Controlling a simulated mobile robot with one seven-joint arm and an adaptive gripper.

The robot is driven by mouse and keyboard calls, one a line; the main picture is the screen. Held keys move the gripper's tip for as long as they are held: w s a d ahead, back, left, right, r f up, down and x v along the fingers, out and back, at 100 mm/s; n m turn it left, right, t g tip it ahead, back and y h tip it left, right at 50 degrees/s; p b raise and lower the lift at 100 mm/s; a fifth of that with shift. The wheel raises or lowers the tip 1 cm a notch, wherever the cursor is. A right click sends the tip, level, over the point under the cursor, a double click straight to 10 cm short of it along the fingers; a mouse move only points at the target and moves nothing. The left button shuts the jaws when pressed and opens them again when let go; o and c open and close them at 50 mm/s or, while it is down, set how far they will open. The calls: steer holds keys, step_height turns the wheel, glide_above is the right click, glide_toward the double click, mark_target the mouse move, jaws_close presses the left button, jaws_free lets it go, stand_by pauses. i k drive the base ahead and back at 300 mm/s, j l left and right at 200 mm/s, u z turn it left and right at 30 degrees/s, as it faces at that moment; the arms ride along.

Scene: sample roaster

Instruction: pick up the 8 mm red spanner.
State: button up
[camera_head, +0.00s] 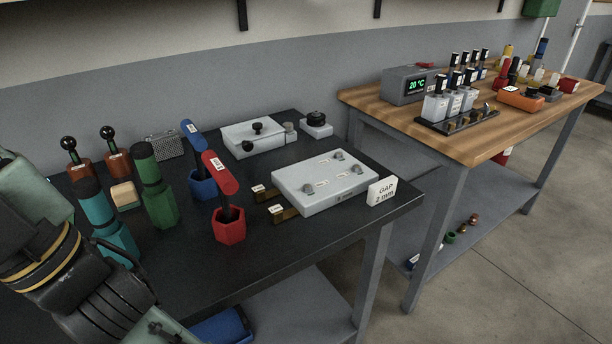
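The red spanner (220,173) stands upright, tilted, in a red six-sided holder (229,230) on the black bench. Its red handle with a white label points up and to the left; the label is too small to read. The dark shaft goes down into the holder, which hides its lower end. A similar blue spanner (193,134) stands behind it in a blue holder (203,185). My arm shows at the lower left, left of the red spanner and apart from it. My gripper's fingers are not in view.
Green (154,190) and teal (107,225) bottle-like tools stand left of the red holder. A grey plate fixture (322,184) with brass pieces and a "GAP 2 mm" sign (381,191) are on the right. A wooden bench (362,100) stands beyond. The bench front edge is clear.

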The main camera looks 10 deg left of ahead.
mark_target(227, 185)
steer(key=k+j+z, duration=0.1)
steer(key=j+z, duration=0.2)
steer(key=z, duration=0.15)
steer(key=k+j+z, duration=0.15)
steer(key=j+z, duration=0.25)
steer(key=k+j, duration=0.3)
